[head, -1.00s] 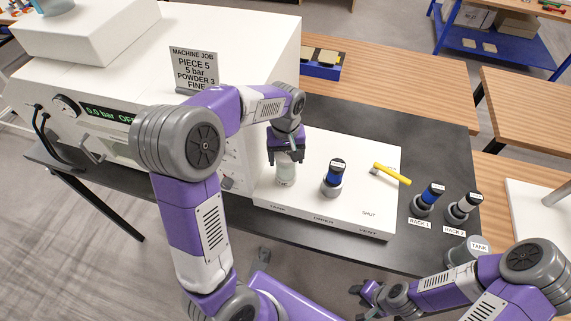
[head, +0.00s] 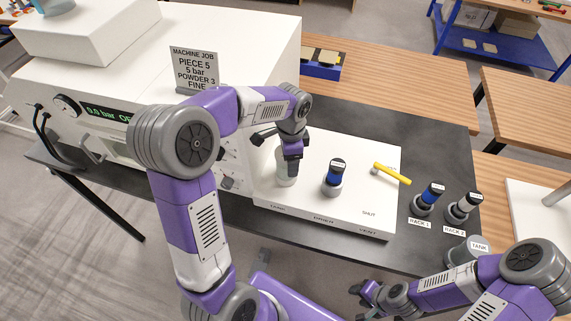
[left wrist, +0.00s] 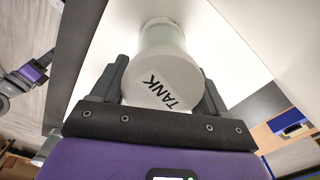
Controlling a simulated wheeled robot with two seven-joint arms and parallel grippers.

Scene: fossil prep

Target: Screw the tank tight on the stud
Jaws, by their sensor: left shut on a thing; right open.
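The tank (head: 285,178) is a pale, translucent cylinder standing upright at the TANK label on the white panel. Its lettered white end (left wrist: 160,88) fills the middle of the left wrist view. My left gripper (head: 291,158) is over it from above, shut on its upper part, with one finger on each side in the left wrist view (left wrist: 163,75). The stud is hidden under the tank, so I cannot tell how tight the threads are. My right gripper (head: 369,297) is open and empty, low in the head view, away from the panel.
On the white panel (head: 345,215) stand a blue-banded cylinder (head: 334,178) at DRIER and a yellow-handled valve (head: 392,173) near SHUT. Two rack cylinders (head: 428,198) (head: 463,207) and a TANK-labelled holder (head: 468,250) are to the right. The machine (head: 100,90) fills the left.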

